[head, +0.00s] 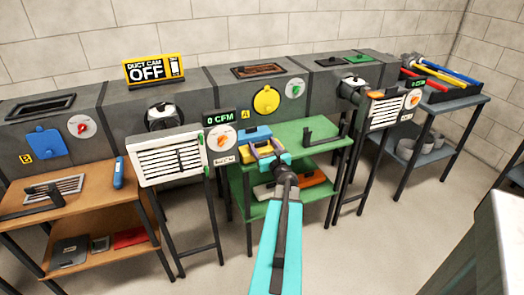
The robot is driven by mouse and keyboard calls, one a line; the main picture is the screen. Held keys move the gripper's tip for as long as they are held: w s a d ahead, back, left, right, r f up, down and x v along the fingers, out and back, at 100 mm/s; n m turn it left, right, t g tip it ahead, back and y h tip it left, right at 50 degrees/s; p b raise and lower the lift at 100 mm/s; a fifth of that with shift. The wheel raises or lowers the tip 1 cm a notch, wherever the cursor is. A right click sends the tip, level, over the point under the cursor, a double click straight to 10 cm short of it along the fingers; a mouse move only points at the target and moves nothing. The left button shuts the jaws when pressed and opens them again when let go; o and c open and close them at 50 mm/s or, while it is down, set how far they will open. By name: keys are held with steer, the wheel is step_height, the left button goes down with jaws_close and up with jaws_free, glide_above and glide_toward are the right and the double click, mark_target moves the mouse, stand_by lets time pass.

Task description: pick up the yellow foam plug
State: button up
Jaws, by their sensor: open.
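My gripper (265,152) is open over the left end of the green table (310,130). A small yellow piece (279,149), which may be the foam plug, shows at the jaws. The jaws and wrist partly hide it, and I cannot tell whether they touch it. A blue block (258,134) lies just behind the jaws. A round yellow disc (266,100) sits on the grey duct front behind the table, beside the label A, apart from my gripper.
A white grille (165,157) and a 0 CFM meter (220,130) stand left of the green table. A black bracket (322,135) stands on its right part. An orange box (308,178) lies on its lower shelf. A brown table (95,195) is at left.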

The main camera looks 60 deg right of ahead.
steer(key=shift+w+d, duration=0.1)
stand_by(0.3)
steer(key=shift+p+x, duration=0.65)
steer(key=shift+x, duration=1.9)
steer(key=c, duration=1.3)
steer(key=shift+r, duration=0.2)
steer(key=shift+r, duration=4.85)
steer(key=shift+r, duration=0.1)
